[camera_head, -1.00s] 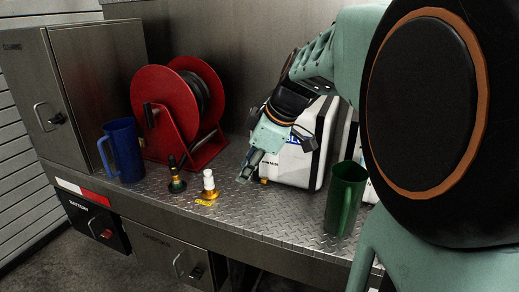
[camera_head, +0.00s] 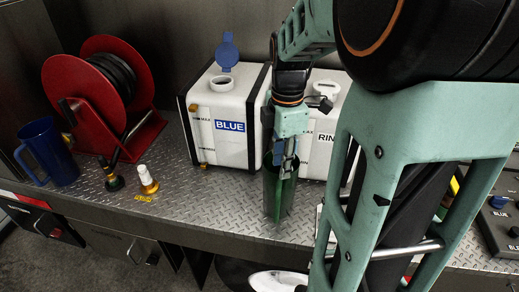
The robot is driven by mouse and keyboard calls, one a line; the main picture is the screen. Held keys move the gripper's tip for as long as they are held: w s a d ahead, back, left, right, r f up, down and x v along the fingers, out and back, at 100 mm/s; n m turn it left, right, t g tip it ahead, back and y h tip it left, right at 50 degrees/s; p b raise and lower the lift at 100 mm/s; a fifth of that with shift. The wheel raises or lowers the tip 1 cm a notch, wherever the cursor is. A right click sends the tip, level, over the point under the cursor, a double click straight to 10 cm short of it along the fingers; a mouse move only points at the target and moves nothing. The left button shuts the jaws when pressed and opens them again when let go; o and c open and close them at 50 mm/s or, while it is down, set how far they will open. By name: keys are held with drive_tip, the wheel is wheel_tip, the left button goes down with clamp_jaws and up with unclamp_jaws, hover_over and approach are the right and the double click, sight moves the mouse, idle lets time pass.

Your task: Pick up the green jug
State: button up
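The green jug (camera_head: 279,197) stands upright on the diamond-plate shelf, near its front edge and in front of the white tanks. My gripper (camera_head: 285,168) points down at the top of the jug, and its fingers overlap the jug's rim in this view. I cannot tell whether the fingers touch the jug's wall, are inside its mouth or are only in front of it. The spread of the fingers is too small to make out. The jug's handle is not clearly visible.
A white tank marked BLUE (camera_head: 222,117) with its blue cap raised stands behind. A second tank (camera_head: 325,135) is beside it. The blue jug (camera_head: 49,151), red hose reel (camera_head: 100,95) and two nozzles stand at left. A control box (camera_head: 499,217) is at right.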

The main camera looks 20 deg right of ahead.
wheel_tip(320, 180, down, 11)
drive_tip(key=shift+s+d+f, duration=0.15)
drive_tip(key=shift+s+d, duration=0.25)
drive_tip(key=shift+s, duration=0.05)
idle(0.3)
clamp_jaws()
idle(0.4)
